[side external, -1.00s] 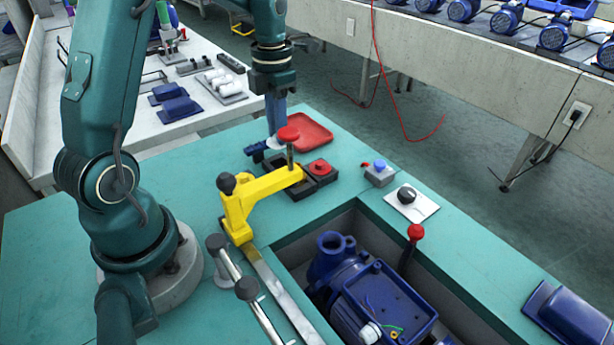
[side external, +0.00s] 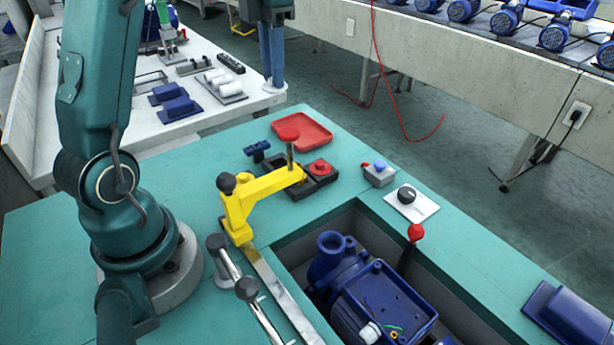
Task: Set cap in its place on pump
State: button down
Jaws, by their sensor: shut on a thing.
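My gripper (side external: 273,82) is at the top of the side view, pointing down, raised past the far end of the teal bench. It is shut on the cap, a small pale piece at its fingertips that barely stands out against the white table edge behind. The blue pump (side external: 330,265) lies in the bench's recess at the lower middle, well away from my gripper. Its round port faces up, and its open terminal box (side external: 385,297) shows coloured wires.
A yellow clamp (side external: 240,205) with a red knob stands beside the recess. A red tray (side external: 312,130) lies at the bench's far end. A red-knobbed lever (side external: 415,234) rises at the recess edge. A blue cover (side external: 568,312) lies at the right.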

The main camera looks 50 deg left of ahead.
jog(key=shift+r, duration=0.5)
jog(key=shift+w+d+r, duration=0.1)
jog(key=shift+d+r, duration=0.4)
jog(key=shift+r, duration=0.1)
jog(key=s+d+m, duration=0.2)
jog(key=d+m, duration=0.4)
jog(key=d, duration=0.5)
jog(key=s+d+m, duration=0.3)
jog(key=d+m, duration=0.3)
jog(key=d, duration=0.4)
jog(key=shift+w+f, duration=0.15)
jog(key=shift+f, duration=7.85)
jog(key=shift+f, duration=0.2)
